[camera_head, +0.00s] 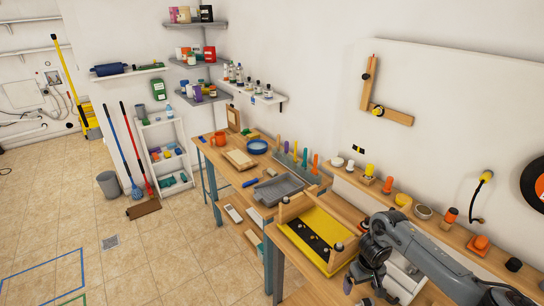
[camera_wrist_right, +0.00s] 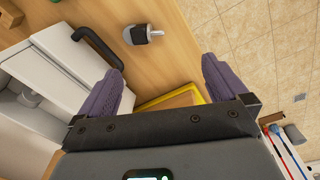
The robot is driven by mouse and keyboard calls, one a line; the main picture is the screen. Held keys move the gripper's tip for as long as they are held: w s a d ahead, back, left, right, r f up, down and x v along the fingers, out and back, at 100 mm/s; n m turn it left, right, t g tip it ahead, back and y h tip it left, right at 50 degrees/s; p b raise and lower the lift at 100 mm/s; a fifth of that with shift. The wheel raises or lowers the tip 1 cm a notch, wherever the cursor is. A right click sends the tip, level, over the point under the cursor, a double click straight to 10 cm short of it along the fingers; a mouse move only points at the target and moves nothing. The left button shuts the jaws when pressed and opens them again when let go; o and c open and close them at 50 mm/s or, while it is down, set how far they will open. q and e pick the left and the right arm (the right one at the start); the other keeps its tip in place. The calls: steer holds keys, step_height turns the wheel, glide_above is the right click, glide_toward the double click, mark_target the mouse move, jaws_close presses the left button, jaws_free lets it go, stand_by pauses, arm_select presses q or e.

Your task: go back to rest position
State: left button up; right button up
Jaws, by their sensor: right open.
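My right arm reaches in from the right in the head view, and its gripper (camera_head: 372,285) hangs over the near end of the wooden bench, partly cut off by the bottom edge. In the right wrist view the right gripper (camera_wrist_right: 163,82) has its two purple fingers wide apart with nothing between them. A wooden-framed box with a yellow panel (camera_head: 297,239) stands on the bench left of the gripper; its yellow edge shows past the fingers in the wrist view (camera_wrist_right: 207,92). My left gripper is not in view.
A grey tray (camera_head: 277,190) and a blue bowl (camera_head: 256,147) lie farther along the workbench. A wooden wall ledge (camera_head: 438,218) with small items runs close behind my right arm. A white drawer unit (camera_wrist_right: 60,65) is near the gripper. The tiled floor at left is largely clear.

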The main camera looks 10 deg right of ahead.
steer(key=s+a+f+n+t+y+p, duration=0.1)
steer(key=s+a+f+n, duration=0.1)
steer(key=a, duration=0.6)
steer(key=s+a+f+n+t+y+p, duration=0.1)
steer(key=s+a+f+n, duration=0.1)
steer(key=a, duration=0.7)
steer(key=s+a+f+n+t+y+p, duration=0.1)
steer(key=a+f+n, duration=0.15)
steer(key=a, duration=0.55)
steer(key=s+a+r+t+y+p, duration=0.1)
steer(key=s+a+r+t+p, duration=0.1)
steer(key=s+a+r, duration=0.5)
steer(key=s+d+r+m+h+p, duration=0.1)
steer(key=s+d+r+m, duration=0.1)
steer(key=s+d+r, duration=0.2)
steer(key=s+d+r+m+g+h+p, duration=0.1)
steer(key=s+d+r, duration=0.4)
steer(key=s+d, duration=0.6)
steer(key=s+m+h+p, duration=0.1)
steer(key=s, duration=0.2)
steer(key=shift+s+d+r+g, duration=0.15)
steer(key=shift+s+d+g, duration=0.05)
steer(key=shift+d+g, duration=0.1)
steer(key=shift+m, duration=0.25)
